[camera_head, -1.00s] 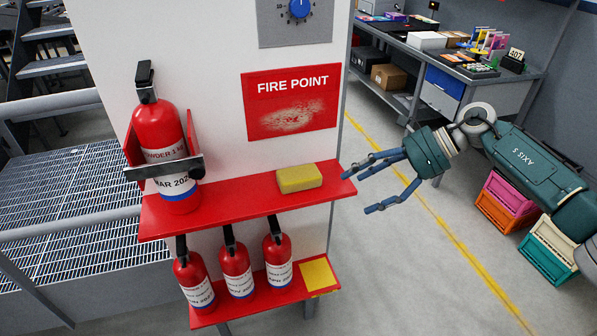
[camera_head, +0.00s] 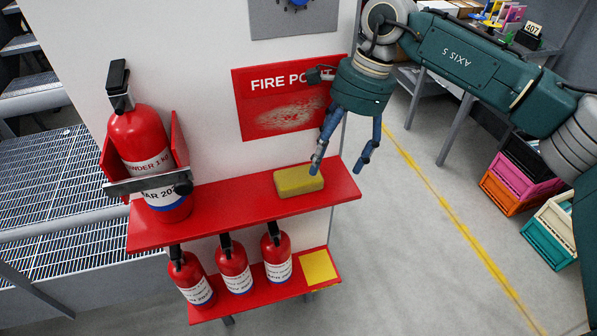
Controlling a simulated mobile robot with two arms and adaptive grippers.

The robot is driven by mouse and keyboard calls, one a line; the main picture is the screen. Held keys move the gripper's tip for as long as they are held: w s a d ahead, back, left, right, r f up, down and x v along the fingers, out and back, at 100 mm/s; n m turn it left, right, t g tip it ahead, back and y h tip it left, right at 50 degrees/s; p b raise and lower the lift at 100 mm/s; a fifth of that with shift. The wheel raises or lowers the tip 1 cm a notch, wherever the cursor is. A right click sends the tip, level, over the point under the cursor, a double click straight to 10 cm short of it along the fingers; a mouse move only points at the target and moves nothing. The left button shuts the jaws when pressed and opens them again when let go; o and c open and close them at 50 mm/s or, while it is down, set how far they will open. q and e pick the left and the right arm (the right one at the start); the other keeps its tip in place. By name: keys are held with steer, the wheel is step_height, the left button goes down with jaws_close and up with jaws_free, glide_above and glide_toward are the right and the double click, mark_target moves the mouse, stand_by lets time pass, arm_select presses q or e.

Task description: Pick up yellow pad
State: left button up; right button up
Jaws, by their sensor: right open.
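The yellow pad (camera_head: 297,182), a small block, lies on the right part of the upper red shelf (camera_head: 230,205). My right gripper (camera_head: 338,166) is open and points down above the shelf's right end. One fingertip is at the pad's upper right edge in the picture; I cannot tell if it touches. Another finger hangs to the right, past the shelf end. The gripper partly covers the red fire point sign (camera_head: 285,103), which has a pale smudge. My left gripper is not in view.
A large fire extinguisher (camera_head: 143,150) stands in a bracket at the shelf's left. Several smaller extinguishers (camera_head: 233,265) stand on the lower shelf beside a yellow square (camera_head: 319,268). Stacked crates (camera_head: 520,180) are at the right. Open floor (camera_head: 420,270) lies right of the shelves.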

mark_target(301, 179)
steer(key=a+p, duration=0.1)
steer(key=a, duration=0.2)
steer(key=shift+s, duration=0.2)
steer(key=shift+s+a+f+p, duration=0.25)
steer(key=shift+a+f+p, duration=0.1)
steer(key=shift+a, duration=0.15)
steer(key=shift+s+a+f+p, duration=0.2)
steer(key=shift+a+p, duration=0.1)
steer(key=shift+a, duration=0.2)
steer(key=p+x, duration=0.1)
steer(key=x, duration=0.2)
steer(key=shift+w+a+f, duration=0.1)
steer(key=shift+a+f, duration=0.1)
steer(key=shift+f, duration=0.35)
steer(key=c, duration=0.8)
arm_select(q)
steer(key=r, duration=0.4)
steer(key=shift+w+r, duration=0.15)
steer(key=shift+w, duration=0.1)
arm_select(e)
steer(key=shift+c, duration=0.2)
